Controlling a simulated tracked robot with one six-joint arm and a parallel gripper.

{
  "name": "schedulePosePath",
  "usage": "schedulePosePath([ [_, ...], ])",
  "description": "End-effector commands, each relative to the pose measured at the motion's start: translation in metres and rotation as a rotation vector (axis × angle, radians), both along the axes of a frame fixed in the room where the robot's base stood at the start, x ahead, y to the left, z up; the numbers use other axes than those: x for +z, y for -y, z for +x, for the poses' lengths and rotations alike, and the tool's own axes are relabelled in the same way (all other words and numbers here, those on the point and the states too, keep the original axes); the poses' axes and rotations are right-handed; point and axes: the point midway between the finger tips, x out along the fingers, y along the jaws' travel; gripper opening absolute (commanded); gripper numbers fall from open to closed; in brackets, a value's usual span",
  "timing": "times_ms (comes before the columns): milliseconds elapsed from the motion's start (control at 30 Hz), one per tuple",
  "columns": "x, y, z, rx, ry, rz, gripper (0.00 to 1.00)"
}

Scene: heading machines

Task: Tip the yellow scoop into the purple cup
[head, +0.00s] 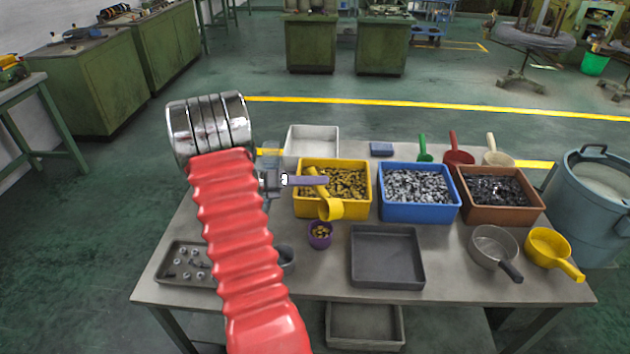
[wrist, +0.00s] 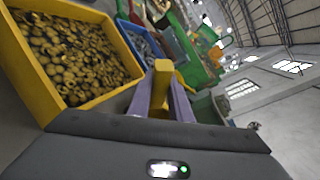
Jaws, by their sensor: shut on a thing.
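My gripper (head: 322,181) is shut on the handle of the yellow scoop (head: 331,209), in front of the yellow bin. The scoop hangs steeply tilted, bowl low, just above the purple cup (head: 320,243). Brass-coloured pieces show in the cup's mouth. Whether any pieces are still in the scoop, I cannot tell. In the wrist view, my purple fingers (wrist: 164,92) close on the yellow handle end (wrist: 163,72); the scoop's bowl and the cup are out of that view.
A yellow bin (head: 333,209) of brass pieces stands behind the cup. Blue (head: 418,213) and brown (head: 503,217) bins stand to its right. A dark empty tray (head: 387,284) is right of the cup, and a grey cup (head: 286,261) is left. Another yellow scoop (head: 548,246) lies far right.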

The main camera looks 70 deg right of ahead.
Motion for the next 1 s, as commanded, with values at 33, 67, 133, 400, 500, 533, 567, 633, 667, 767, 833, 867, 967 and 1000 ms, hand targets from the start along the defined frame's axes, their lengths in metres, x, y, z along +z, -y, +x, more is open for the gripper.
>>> schedulePosePath([
  [33,0.0,0.0,0.0,-0.001,0.0,0.0,0.0],
  [67,0.0,0.0,0.0,-0.001,-0.001,0.0,0.0],
  [133,0.0,0.0,0.0,0.0,0.0,0.0,0.0],
  [400,0.001,0.001,-0.001,-0.001,0.013,0.009,0.0],
  [500,0.002,0.003,-0.003,-0.002,0.038,0.029,0.0],
  [533,0.003,0.003,-0.004,-0.002,0.048,0.036,0.0],
  [567,0.004,0.005,-0.005,-0.002,0.061,0.045,0.0],
  [633,0.005,0.007,-0.009,-0.001,0.095,0.072,0.0],
  [667,0.006,0.008,-0.01,-0.002,0.111,0.086,0.0],
  [767,0.008,0.013,-0.016,-0.002,0.174,0.135,0.0],
  [833,0.008,0.016,-0.02,-0.002,0.224,0.175,0.0],
  [867,0.008,0.018,-0.022,-0.002,0.243,0.191,0.0],
  [967,0.008,0.022,-0.027,-0.001,0.305,0.243,0.0],
  [1000,0.008,0.023,-0.028,-0.002,0.326,0.262,0.0],
])
